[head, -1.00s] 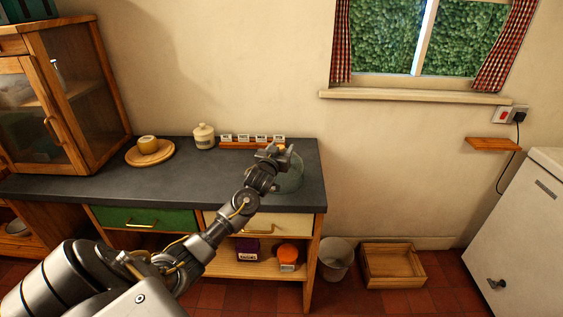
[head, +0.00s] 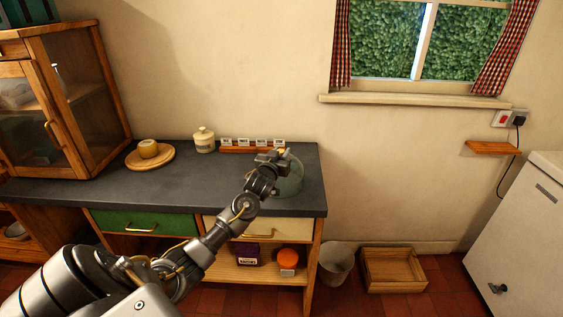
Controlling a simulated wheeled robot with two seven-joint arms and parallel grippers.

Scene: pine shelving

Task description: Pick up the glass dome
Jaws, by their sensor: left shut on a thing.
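The glass dome (head: 291,181) is a clear, greenish cover at the right end of the dark worktop (head: 210,188). My left gripper (head: 273,156) is at the top of the dome and shut on it. My gripper and wrist cover the dome's upper left part. The dome looks to be at worktop level; whether its rim touches the top cannot be told. My right gripper is not in view.
A glazed cabinet (head: 98,85) stands left. The worktop's front middle is clear.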

